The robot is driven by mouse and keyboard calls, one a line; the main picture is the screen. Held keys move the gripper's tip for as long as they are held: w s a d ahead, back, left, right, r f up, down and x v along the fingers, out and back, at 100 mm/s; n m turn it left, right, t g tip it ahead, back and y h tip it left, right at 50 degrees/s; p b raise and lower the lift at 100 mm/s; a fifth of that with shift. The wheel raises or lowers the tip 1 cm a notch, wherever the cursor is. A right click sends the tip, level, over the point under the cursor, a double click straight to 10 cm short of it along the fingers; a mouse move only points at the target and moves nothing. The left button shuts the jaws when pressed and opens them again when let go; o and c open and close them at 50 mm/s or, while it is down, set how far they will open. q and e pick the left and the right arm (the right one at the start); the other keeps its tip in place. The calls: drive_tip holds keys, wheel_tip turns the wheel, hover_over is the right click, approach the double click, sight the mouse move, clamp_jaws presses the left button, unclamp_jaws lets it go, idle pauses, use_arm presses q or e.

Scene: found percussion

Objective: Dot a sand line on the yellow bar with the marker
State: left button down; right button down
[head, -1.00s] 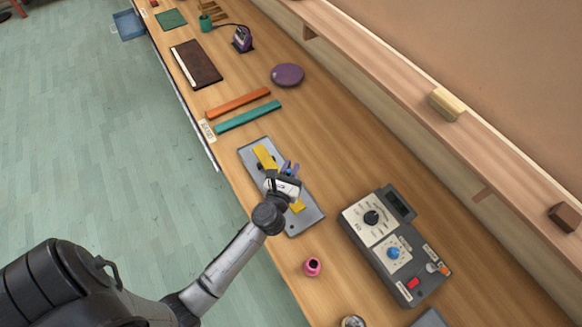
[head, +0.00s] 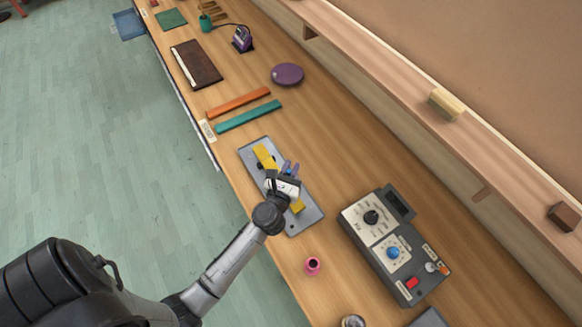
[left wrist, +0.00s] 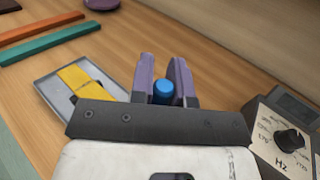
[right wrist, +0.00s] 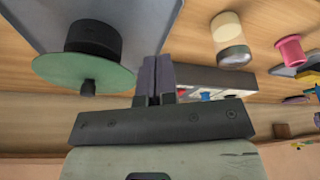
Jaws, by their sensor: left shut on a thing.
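The yellow bar (head: 264,155) lies lengthwise over the grey tray (head: 305,222) on the bench. Its middle is hidden by my left gripper (head: 289,168) in the head view. The bar (left wrist: 84,79) and tray (left wrist: 47,88) also show at the left of the left wrist view. My left gripper (left wrist: 162,76) is shut on the marker (left wrist: 163,91), of which only a blue end shows between the purple fingers. The marker's tip is hidden, so I cannot tell whether it touches the bar. My right gripper (right wrist: 152,75) has its fingers together with nothing visible between them.
A grey control box (head: 365,240) stands right of the tray, and a pink spool-like piece (head: 312,266) stands in front. Teal (head: 248,116) and orange (head: 238,103) bars lie beyond the tray. In the right wrist view, a green disc (right wrist: 60,72) is close to the right gripper.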

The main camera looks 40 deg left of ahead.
drive_tip(key=shift+f+b, duration=0.55)
idle(0.7)
idle(0.5)
